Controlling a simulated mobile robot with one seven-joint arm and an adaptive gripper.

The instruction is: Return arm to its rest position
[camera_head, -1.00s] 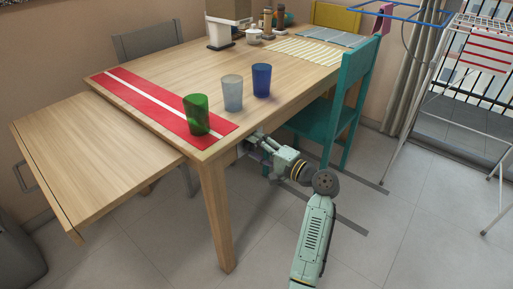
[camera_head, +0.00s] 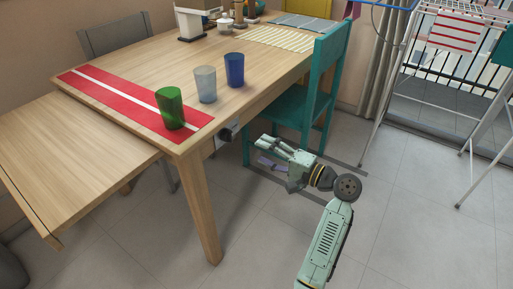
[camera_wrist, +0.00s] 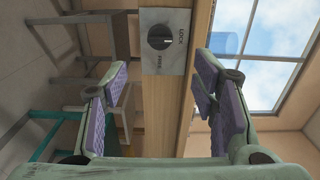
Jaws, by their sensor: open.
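My arm shows in the head view, pale green, reaching up from the bottom toward the table's near edge. My gripper (camera_head: 268,154) is beside the table, below the level of its top, with its fingers toward the table. In the wrist view my gripper (camera_wrist: 166,95) is open, with purple pads on both fingers and nothing between them. Beyond the fingers is the table's edge with a metal plate and a dark knob (camera_wrist: 160,37), apart from the fingers. The plate also shows on the table's side in the head view (camera_head: 228,132).
The wooden table (camera_head: 130,68) carries a red runner (camera_head: 118,92), a green glass (camera_head: 170,108), a clear glass (camera_head: 205,84) and a blue glass (camera_head: 234,69). A drying rack (camera_head: 380,105) is farther right.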

